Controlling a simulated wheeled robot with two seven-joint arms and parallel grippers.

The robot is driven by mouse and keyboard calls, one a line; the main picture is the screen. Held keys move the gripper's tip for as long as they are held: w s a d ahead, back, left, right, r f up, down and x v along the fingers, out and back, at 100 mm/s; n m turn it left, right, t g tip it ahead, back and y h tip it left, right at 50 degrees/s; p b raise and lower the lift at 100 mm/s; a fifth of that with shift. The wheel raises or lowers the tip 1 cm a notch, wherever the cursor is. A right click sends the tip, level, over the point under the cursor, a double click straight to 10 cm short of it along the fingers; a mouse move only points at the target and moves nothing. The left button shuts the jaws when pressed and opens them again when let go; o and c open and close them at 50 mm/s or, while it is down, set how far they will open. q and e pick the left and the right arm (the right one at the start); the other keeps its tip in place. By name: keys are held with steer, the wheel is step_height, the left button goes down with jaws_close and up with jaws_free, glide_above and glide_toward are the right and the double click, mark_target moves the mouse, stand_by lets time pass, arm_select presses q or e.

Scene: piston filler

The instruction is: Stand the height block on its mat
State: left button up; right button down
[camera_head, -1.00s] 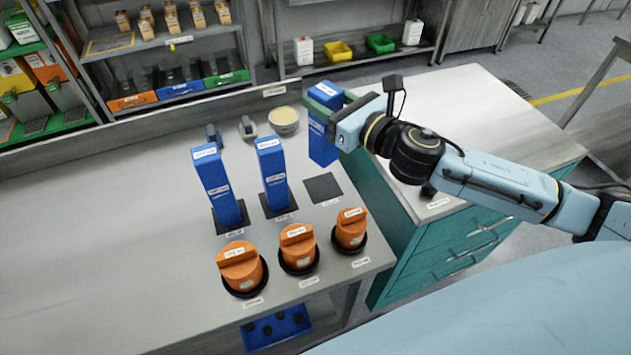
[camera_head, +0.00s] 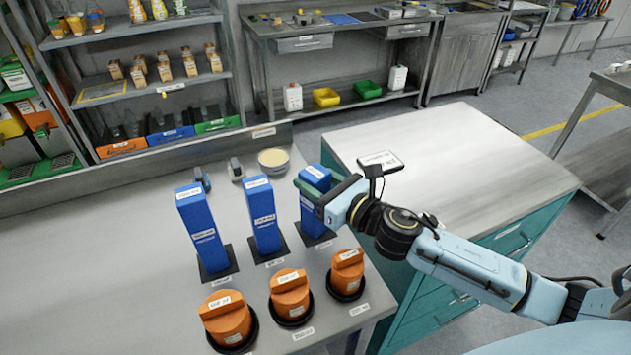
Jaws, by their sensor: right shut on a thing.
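A tall blue height block (camera_head: 313,211) with a white label on top is upright at the right end of a row of blue blocks. My right gripper (camera_head: 317,182) is shut on it near its top, coming in from the right. The block's foot is over its dark square mat (camera_head: 327,241), and appears to be on it or very close. Whether it touches cannot be told for sure. The gripper hides part of the block's upper side. My left gripper is not in view.
Two more blue blocks (camera_head: 264,220) (camera_head: 203,233) stand on mats to the left. Three orange-topped units (camera_head: 290,292) stand in front in black rings. A round pale dish (camera_head: 273,158) lies behind. A teal cabinet (camera_head: 455,125) adjoins at right.

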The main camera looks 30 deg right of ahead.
steer(key=shift+f, duration=0.1)
steer(key=c, duration=0.8)
jaws_free()
steer(key=shift+o, duration=0.2)
steer(key=shift+r, duration=0.2)
steer(key=shift+s+d+f, duration=0.1)
steer(key=shift+s+f, duration=0.05)
steer(key=shift+s, duration=0.15)
steer(key=b+v, duration=0.2)
steer(key=v, duration=0.9)
steer(key=shift+s, duration=0.15)
